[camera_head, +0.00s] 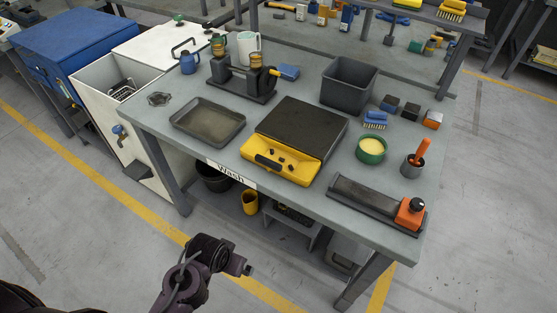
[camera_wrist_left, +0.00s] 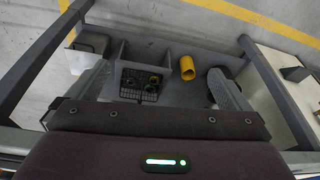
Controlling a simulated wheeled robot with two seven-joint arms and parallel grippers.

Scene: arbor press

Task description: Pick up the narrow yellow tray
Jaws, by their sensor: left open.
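A low yellow-and-black unit (camera_head: 281,158) with a flat dark top sits at the middle of the table's front edge. A yellow cup-like container (camera_head: 250,201) stands under the table, and it also shows in the left wrist view (camera_wrist_left: 187,67). A purple link of my left arm reaches up at the bottom of the head view, and its jaws are not clear there. In the left wrist view my left gripper (camera_wrist_left: 157,72) is open, its fingers far apart with nothing between them. My right gripper is not in view.
The grey table (camera_head: 300,205) carries a shallow dark tray (camera_head: 207,122), a grey bin (camera_head: 348,84), a green bowl (camera_head: 371,150) and a long dark holder (camera_head: 365,200). A dark crate (camera_wrist_left: 140,85) is under the table. Open floor lies in front.

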